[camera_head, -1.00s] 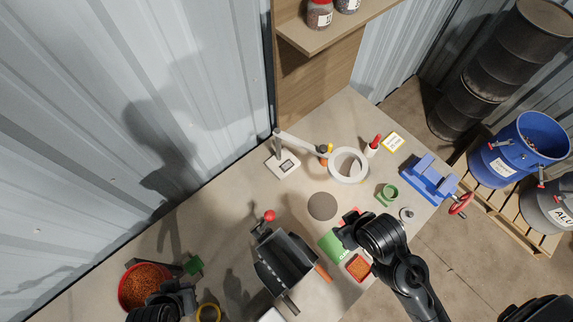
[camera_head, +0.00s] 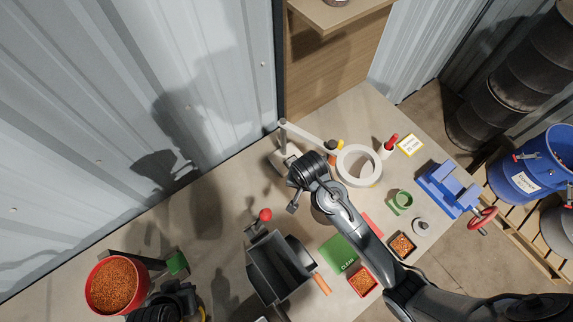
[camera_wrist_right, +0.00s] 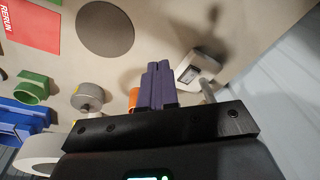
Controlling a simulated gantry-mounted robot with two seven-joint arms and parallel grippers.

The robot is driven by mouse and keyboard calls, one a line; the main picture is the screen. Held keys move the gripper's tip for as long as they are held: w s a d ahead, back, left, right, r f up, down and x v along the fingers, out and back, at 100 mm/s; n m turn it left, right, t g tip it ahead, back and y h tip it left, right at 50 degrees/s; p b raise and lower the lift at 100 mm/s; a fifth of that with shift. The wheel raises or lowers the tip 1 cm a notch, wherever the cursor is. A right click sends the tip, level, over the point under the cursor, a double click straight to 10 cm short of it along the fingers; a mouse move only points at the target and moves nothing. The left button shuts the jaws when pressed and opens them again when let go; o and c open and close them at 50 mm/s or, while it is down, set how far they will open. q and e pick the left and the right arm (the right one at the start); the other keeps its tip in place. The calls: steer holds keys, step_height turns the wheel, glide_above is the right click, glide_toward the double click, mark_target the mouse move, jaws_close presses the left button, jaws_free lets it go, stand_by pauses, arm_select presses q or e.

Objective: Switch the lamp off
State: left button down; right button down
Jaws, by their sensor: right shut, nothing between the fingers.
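The lamp is a white ring (camera_head: 376,168) on a jointed arm (camera_head: 307,135) with a pale base (camera_head: 278,160). My right gripper (camera_head: 299,174) is over the base and partly hides it in the head view. In the right wrist view the purple fingers (camera_wrist_right: 157,86) are shut and empty, and the lamp base (camera_wrist_right: 204,64) with a dark-framed switch panel (camera_wrist_right: 189,75) lies just right of them, apart in the picture. I cannot tell whether the ring is lit. My left gripper (camera_head: 176,292) is at the lower left by a red bowl; its fingers are unclear.
A dark hopper machine (camera_head: 279,268) with a red knob stands in front. The red bowl (camera_head: 92,298) of granules is at the left. A red-tipped bottle (camera_head: 388,148), a green ring-shaped part (camera_head: 401,201) and a blue vise (camera_head: 446,188) stand to the right. Small trays (camera_head: 361,281) sit near the front edge.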

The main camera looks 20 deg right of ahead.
mark_target(290, 164)
steer(key=w+f+m+g+h+b, duration=0.1)
steer(key=w+m+b, duration=0.5)
steer(key=w, duration=0.8)
steer(key=shift+a+f+m+h, duration=0.4)
steer(key=shift+m+h, duration=0.2)
steer(key=shift+m, duration=0.3)
steer(key=x, duration=1)
steer(key=shift+s, duration=0.1)
